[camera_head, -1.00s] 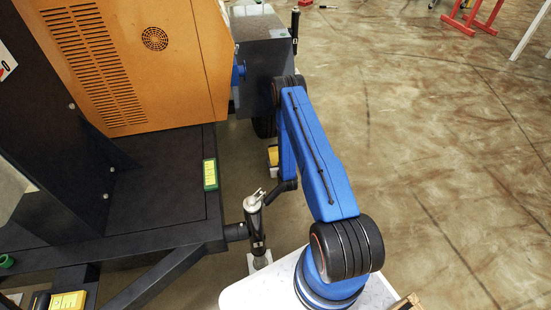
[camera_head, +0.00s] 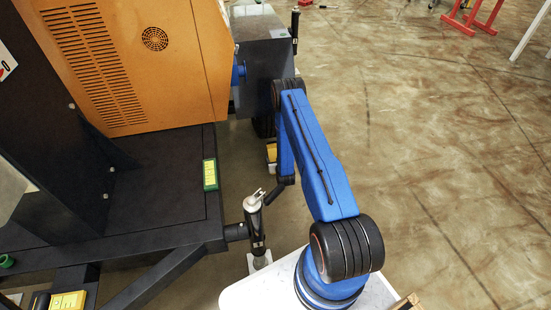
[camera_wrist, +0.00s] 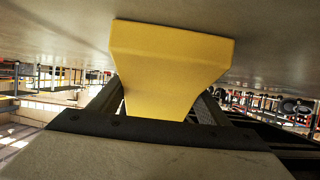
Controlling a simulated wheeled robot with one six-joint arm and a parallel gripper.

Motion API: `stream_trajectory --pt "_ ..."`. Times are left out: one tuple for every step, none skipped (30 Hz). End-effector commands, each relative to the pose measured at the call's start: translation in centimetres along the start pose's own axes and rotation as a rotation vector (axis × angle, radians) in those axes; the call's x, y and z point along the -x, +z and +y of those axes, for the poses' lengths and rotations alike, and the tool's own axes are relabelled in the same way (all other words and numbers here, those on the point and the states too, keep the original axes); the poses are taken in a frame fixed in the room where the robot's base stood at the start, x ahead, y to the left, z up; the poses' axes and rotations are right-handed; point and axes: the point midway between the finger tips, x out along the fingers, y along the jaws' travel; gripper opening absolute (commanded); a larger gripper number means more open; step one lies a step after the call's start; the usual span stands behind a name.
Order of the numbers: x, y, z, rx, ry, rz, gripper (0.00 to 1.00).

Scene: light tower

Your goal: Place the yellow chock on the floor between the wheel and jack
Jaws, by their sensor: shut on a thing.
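The yellow chock (camera_wrist: 170,60) fills the middle of the wrist view, with the floor close to it at the top of that picture. My gripper (camera_wrist: 160,103) is shut on it, one dark finger on each side. In the head view the chock (camera_head: 271,152) shows small, low beside the trailer, just on the near side of the dark wheel (camera_head: 264,127). The near jack (camera_head: 257,222) stands upright closer to me, with a silver top and a pale foot. My arm hides part of the chock and gripper. I cannot tell whether the chock touches the floor.
The black trailer frame (camera_head: 160,190) and orange housing (camera_head: 140,60) stand left of my arm. A grey box (camera_head: 262,55) sits above the wheel. Another jack (camera_head: 295,30) stands at the back. The floor (camera_head: 440,140) to the right is open.

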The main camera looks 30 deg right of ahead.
Motion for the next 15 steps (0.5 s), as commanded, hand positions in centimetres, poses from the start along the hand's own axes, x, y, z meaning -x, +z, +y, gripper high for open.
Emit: stream_trajectory --pt "-0.02 0.08 0.00 0.000 0.000 0.000 0.75" --pt "-0.01 0.07 0.00 0.000 0.000 0.000 0.82" --pt "-0.01 0.06 0.00 0.000 0.000 0.000 0.89" --pt "-0.01 0.05 0.00 0.000 0.000 0.000 0.89" --pt "-0.01 0.06 0.00 0.000 0.000 0.000 0.89" --pt "-0.01 0.06 0.00 0.000 0.000 0.000 0.89" --pt "-0.01 0.06 0.00 0.000 0.000 0.000 0.89" --pt "0.00 0.06 0.00 0.000 0.000 0.000 0.89" --pt "-0.01 0.05 0.00 0.000 0.000 0.000 0.89" --pt "0.00 0.05 0.00 0.000 0.000 0.000 0.89" --pt "0.00 0.04 0.00 0.000 0.000 0.000 0.89" --pt "0.02 -0.02 0.00 0.000 0.000 0.000 0.89" --pt "0.05 -0.10 0.00 0.000 0.000 0.000 0.89" --pt "0.09 -0.24 0.00 0.000 0.000 0.000 0.89" --pt "0.40 -0.16 0.00 0.000 0.000 -0.001 0.89"
